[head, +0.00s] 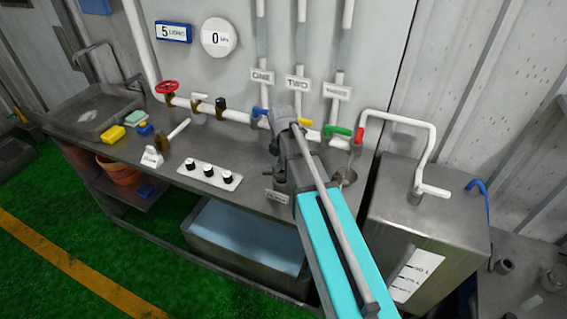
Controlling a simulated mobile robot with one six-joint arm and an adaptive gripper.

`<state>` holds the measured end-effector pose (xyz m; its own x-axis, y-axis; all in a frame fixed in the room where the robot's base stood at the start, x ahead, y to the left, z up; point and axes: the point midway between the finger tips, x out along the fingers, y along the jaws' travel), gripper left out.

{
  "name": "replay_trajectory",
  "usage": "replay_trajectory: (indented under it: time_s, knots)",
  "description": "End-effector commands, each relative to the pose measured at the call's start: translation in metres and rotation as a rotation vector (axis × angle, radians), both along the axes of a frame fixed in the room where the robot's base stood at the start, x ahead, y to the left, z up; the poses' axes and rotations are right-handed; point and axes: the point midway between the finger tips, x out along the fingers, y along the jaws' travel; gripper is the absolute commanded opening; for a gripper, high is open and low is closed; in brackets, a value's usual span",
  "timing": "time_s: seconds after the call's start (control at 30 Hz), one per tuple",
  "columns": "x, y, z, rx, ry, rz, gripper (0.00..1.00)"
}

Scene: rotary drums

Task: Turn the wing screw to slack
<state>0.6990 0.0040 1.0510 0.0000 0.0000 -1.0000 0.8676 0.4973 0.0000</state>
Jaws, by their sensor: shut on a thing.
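My gripper (286,181) is low over the right part of the steel bench (228,168), below the row of pipe valves. My own wrist and arm cover much of it, and its fingertips are hard to make out. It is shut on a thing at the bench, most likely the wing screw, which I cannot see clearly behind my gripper.
A pipe with red (166,88), blue, yellow and green (338,131) handles runs behind my arm. Three black knobs (208,171) sit to the left. A water-filled tank (245,240) is below.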

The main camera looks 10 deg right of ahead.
Motion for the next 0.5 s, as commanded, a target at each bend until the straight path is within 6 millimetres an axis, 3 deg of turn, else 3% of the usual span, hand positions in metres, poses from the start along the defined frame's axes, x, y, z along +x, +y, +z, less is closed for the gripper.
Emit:
replay_trajectory:
  time_s: [0.47, 0.5]
  knots:
    - [0.0001, 0.0006, 0.0, 0.002, 0.0, 0.022, 0.0]
    - [0.0001, 0.0006, 0.0, 0.002, 0.0, 0.022, 0.26]
